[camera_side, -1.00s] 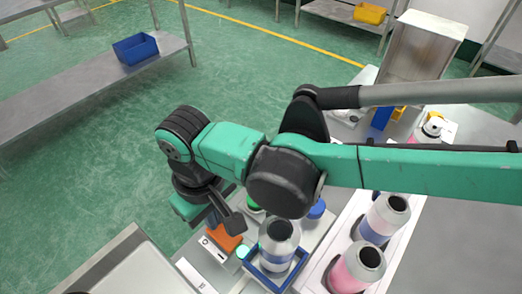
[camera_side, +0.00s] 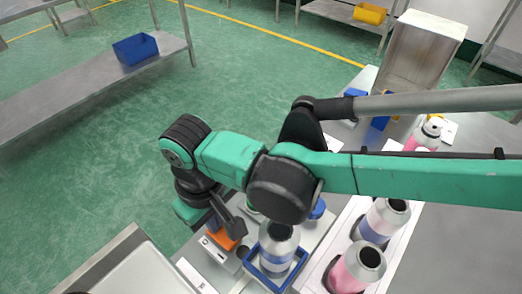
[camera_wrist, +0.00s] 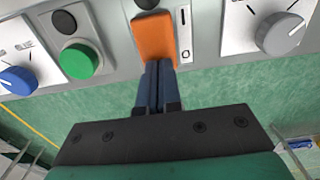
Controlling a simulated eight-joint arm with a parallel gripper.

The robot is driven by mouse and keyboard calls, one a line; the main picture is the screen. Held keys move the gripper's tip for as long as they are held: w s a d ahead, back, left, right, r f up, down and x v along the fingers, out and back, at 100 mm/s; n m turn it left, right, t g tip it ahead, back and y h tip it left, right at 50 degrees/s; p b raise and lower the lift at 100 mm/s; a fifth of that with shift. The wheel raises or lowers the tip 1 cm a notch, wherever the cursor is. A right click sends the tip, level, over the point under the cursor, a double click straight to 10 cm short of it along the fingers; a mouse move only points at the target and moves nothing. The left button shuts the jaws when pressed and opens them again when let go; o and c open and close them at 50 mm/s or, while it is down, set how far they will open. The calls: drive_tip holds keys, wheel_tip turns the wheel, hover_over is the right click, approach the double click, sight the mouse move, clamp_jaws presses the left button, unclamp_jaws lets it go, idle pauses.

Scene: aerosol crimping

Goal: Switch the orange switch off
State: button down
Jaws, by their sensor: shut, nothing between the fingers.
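The orange switch (camera_wrist: 154,40) is on a light grey panel in the wrist view, with an I mark beside its far part and an O mark beside its near part. My gripper (camera_wrist: 158,66) is shut and empty, its blue-grey fingertips at the near, O-side end of the switch, seemingly touching it. The fingers hide that end, and I cannot tell which way the rocker tilts. In the side view the orange switch (camera_side: 222,240) shows partly beside my gripper (camera_side: 236,231). A round lamp (camera_side: 242,252) near the switch is dark.
A green button (camera_wrist: 80,62) and a blue knob (camera_wrist: 18,80) sit left of the switch, a grey dial (camera_wrist: 280,34) right. In the side view, a can (camera_side: 278,243) stands in a blue holder (camera_side: 260,276) close to the panel. Two more cans (camera_side: 360,268) stand further right.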

wheel_tip(320, 180, up, 11)
drive_tip(key=shift+f, duration=0.15)
idle(1.1)
drive_tip(key=w+d+r+m+t+y, duration=0.1)
drive_tip(key=w+d+r+m, duration=0.2)
drive_tip(key=d, duration=0.6)
drive_tip(key=w+d+r+m+t+y, duration=0.1)
drive_tip(key=w+d+r+t, duration=0.15)
drive_tip(key=w+d, duration=0.45)
drive_tip(key=s+d+f+m+t, duration=0.1)
drive_tip(key=s+d, duration=0.1)
drive_tip(key=d, duration=0.5)
drive_tip(key=s+d+f+m+t+h, duration=0.1)
drive_tip(key=s+d+f+m, duration=0.1)
drive_tip(key=d, duration=0.6)
drive_tip(key=s+d+f+m+t+h, duration=0.1)
drive_tip(key=s+d+m, duration=0.1)
drive_tip(key=s+d, duration=0.2)
drive_tip(key=d, duration=0.3)
drive_tip(key=shift+d+f, duration=0.3)
drive_tip(key=shift+d, duration=0.05)
drive_tip(key=shift+s+t, duration=0.1)
drive_tip(key=shift+t, duration=0.15)
